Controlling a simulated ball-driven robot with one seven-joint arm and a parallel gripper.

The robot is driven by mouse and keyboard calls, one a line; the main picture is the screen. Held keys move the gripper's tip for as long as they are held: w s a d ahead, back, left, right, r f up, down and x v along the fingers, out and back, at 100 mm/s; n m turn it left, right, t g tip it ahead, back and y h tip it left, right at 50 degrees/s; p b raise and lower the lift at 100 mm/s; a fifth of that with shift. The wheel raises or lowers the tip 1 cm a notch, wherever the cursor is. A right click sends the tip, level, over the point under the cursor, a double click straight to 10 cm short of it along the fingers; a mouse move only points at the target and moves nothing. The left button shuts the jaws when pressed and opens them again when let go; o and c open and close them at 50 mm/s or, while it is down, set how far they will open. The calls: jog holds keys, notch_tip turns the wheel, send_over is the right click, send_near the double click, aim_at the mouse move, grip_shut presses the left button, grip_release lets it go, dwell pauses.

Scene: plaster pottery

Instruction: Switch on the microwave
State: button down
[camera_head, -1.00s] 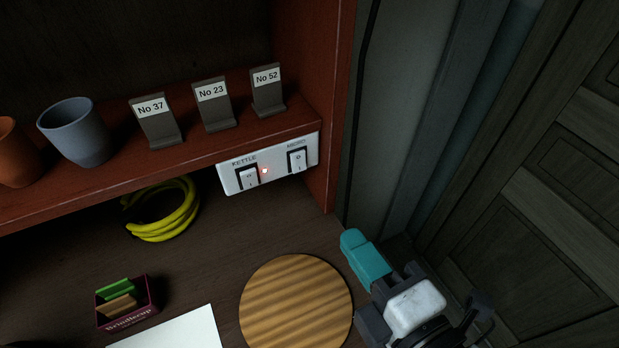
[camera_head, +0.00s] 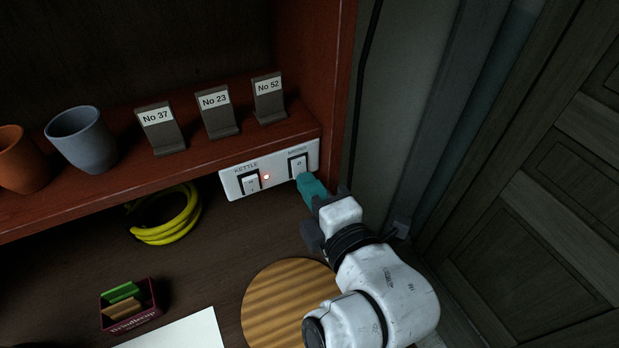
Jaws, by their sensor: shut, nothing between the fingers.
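The white switch panel (camera_head: 234,183) is fixed under the front edge of the red-brown shelf. It carries a switch marked KETTLE (camera_head: 250,183) on the left and a switch marked MICRO (camera_head: 298,163) on the right. A small red light (camera_head: 266,177) glows between them, beside the kettle switch. My gripper (camera_head: 306,178) has teal fingers, which are shut and empty. Its tip is at the lower part of the micro switch and hides it; I cannot tell whether it touches. No microwave is in view.
On the shelf (camera_head: 110,185) above stand number cards, a grey cup (camera_head: 82,138) and an orange cup (camera_head: 22,160). A wall is at right.

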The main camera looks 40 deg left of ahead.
jog(key=shift+w+a, duration=0.1)
jog(key=shift+a, duration=0.15)
jog(key=shift+f, duration=0.1)
